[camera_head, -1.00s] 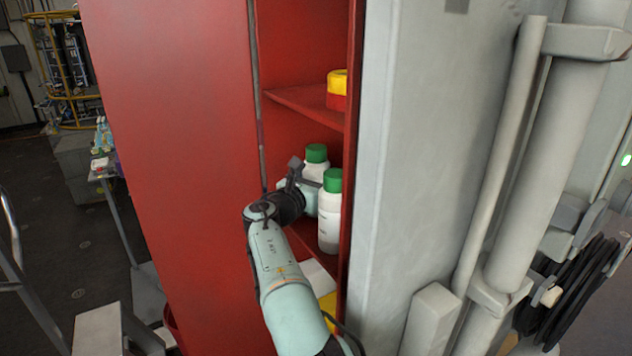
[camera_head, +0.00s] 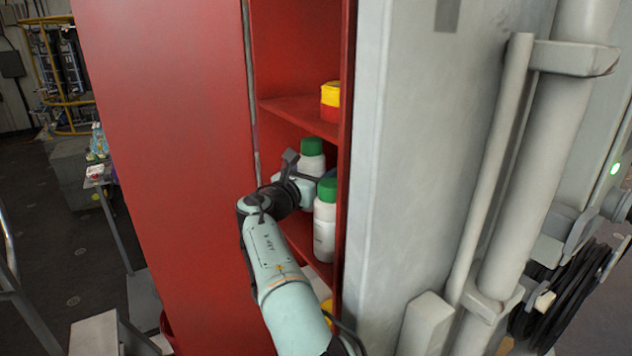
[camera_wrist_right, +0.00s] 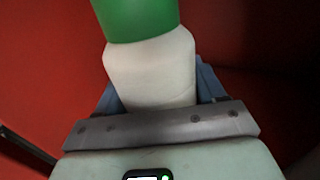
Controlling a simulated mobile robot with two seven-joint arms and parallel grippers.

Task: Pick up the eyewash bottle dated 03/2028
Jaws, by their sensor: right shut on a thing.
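Two white bottles with green caps are in the red cabinet in the head view. My right gripper (camera_head: 312,180) reaches into the cabinet and is shut on the rear bottle (camera_head: 312,163). In the right wrist view this bottle (camera_wrist_right: 150,68) stands between the fingers, its green cap at the top, and no date shows on the side facing the camera. The front bottle (camera_head: 325,225) stands on the shelf just right of the gripper, with small dark print too small to read. The fingertips are partly hidden. My left gripper is not in view.
The red cabinet (camera_head: 165,150) has a narrow opening, with a grey wall close on its right. A yellow and red container (camera_head: 330,100) sits on the shelf above. Grey pipes (camera_head: 490,180) and a black cable coil (camera_head: 570,290) are at the right.

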